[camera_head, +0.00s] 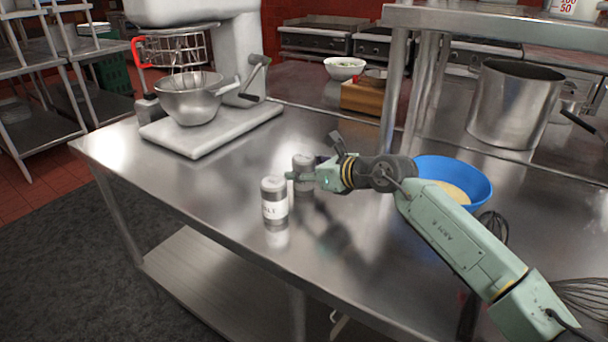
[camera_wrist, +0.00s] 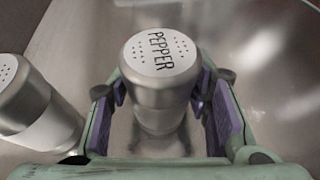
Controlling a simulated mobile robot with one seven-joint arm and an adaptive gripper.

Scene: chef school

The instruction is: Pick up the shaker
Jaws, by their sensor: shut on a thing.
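A metal pepper shaker (camera_wrist: 158,60), its white top marked PEPPER, sits between the purple pads of my gripper (camera_wrist: 160,100) in the wrist view. The gripper is shut on it from both sides. In the head view this shaker (camera_head: 302,162) is partly hidden by my gripper (camera_head: 306,177); I cannot tell whether its base touches the table. A second shaker (camera_head: 273,188), with a label ending in LT, stands upright on the table, left of and nearer than the held one. It also shows at the left of the wrist view (camera_wrist: 35,108), beside my gripper.
The steel table (camera_head: 215,165) is clear left of the shakers. A stand mixer (camera_head: 195,110) stands at the far left. A blue bowl (camera_head: 465,172) and a whisk (camera_head: 493,228) lie to the right, close to my arm. A large pot (camera_head: 512,105) and shelf post (camera_head: 394,85) are behind.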

